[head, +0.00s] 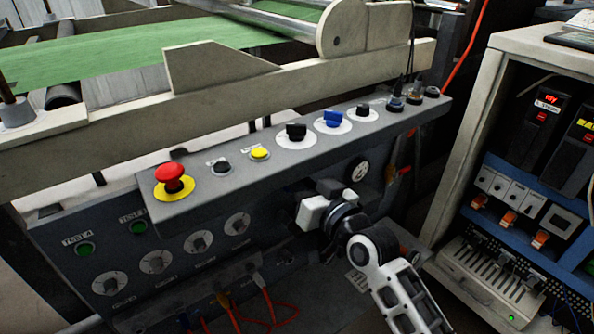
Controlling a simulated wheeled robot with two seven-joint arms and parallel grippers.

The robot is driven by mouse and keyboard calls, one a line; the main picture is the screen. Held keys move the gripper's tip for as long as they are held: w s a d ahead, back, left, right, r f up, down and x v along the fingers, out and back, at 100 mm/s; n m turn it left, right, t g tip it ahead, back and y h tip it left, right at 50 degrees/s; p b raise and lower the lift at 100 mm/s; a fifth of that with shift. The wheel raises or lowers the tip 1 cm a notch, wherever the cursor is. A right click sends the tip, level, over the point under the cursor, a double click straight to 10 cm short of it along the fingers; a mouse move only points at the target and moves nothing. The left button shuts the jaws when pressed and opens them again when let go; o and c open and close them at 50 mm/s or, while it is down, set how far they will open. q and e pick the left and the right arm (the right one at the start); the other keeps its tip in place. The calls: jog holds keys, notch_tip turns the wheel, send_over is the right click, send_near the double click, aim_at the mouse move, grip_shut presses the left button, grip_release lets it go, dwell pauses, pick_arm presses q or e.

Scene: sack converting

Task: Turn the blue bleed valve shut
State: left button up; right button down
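The blue valve knob (333,118) sits on a round white plate on the sloped grey top of the control panel. It stands between a black knob on its left and a smaller black knob on its right. My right gripper (306,202) is in front of the panel's dark front face, below the blue knob and apart from it. Its arm comes in from the lower right. Its fingertips are hard to make out, so I cannot tell its opening. My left gripper is not in view.
A red mushroom button (174,176), a yellow button (259,153) and a black knob (296,132) share the panel top. A gauge (360,171) is on the front face. An electrical cabinet (478,130) stands at the right. Orange cables (268,305) hang below the panel.

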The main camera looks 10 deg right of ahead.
pick_arm(q)
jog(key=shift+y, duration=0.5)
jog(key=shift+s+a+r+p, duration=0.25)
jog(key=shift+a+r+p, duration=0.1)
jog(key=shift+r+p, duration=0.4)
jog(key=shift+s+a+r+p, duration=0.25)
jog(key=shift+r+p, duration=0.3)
jog(key=shift+p, duration=0.35)
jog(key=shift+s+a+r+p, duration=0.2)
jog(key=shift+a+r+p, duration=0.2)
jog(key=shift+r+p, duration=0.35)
pick_arm(e)
jog(key=shift+w+d+f+m, duration=0.1)
jog(key=shift+d+f+m, duration=0.1)
jog(key=shift+m, duration=2.25)
jog(key=shift+d+f+m, duration=0.1)
jog(key=shift+f+m, duration=0.05)
jog(key=shift+m, duration=2.25)
jog(key=shift+w+d+f+m, duration=0.1)
jog(key=shift+f+m, duration=0.1)
jog(key=shift+m, duration=2.25)
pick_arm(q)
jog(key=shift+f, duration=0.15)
pick_arm(e)
jog(key=c, duration=1.5)
grip_release()
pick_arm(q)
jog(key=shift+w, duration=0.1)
pick_arm(e)
jog(key=shift+o, duration=0.2)
